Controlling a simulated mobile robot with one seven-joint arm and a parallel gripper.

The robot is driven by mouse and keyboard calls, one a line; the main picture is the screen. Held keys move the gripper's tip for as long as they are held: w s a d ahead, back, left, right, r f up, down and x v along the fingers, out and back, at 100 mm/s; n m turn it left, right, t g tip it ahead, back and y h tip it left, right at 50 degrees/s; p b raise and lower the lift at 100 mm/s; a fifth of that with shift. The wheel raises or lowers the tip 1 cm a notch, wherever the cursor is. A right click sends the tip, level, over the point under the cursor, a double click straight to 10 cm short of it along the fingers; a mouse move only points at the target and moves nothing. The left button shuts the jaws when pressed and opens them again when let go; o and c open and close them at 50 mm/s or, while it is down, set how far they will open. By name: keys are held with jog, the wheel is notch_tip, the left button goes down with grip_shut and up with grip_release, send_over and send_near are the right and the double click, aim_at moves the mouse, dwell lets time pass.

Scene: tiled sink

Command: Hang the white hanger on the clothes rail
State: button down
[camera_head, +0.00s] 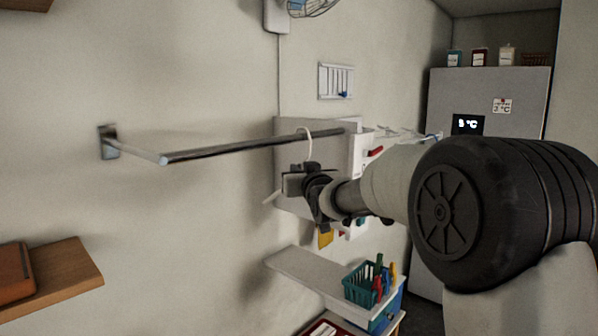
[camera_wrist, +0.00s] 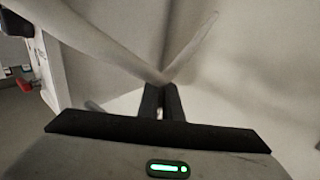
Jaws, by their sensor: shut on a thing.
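The clothes rail (camera_head: 240,147) is a dark metal bar on wall brackets, running from left to right in the head view. The white hanger (camera_head: 309,145) shows its curved hook at the rail's right part, overlapping the bar in the picture. I cannot tell whether the hook is over the bar or in front of it. My gripper (camera_head: 298,181) is just below the rail, shut on the hanger's body and hiding much of it. In the wrist view, the hanger (camera_wrist: 105,45) spreads in a V from my closed fingertips (camera_wrist: 158,97).
A wooden shelf (camera_head: 62,274) juts out at lower left. A light shelf (camera_head: 310,272) and a teal basket (camera_head: 362,287) with coloured pegs sit below my gripper. A grey fridge (camera_head: 510,90) stands at right. The rail's left part is bare.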

jog(key=c, duration=1.9)
grip_release()
jog(key=shift+o, duration=0.2)
jog(key=shift+s, duration=0.1)
jog(key=b+v, duration=0.3)
jog(key=v, duration=1.4)
jog(key=s+d+f+m+g+h+p, duration=0.25)
jog(key=s+d+f+g+h, duration=0.35)
jog(key=s+d, duration=0.6)
jog(key=s+f+g, duration=0.2)
jog(key=s+f, duration=0.1)
jog(key=s, duration=0.3)
jog(key=s+d+f+g, duration=0.1)
jog(key=s+f, duration=0.2)
jog(key=s, duration=0.3)
jog(key=s+d+f+m+g+p, duration=0.1)
jog(key=s+f+g, duration=0.1)
jog(key=s, duration=0.4)
jog(key=shift+s+d+f+g, duration=0.3)
jog(key=shift+s+f, duration=0.1)
jog(key=shift+f, duration=0.45)
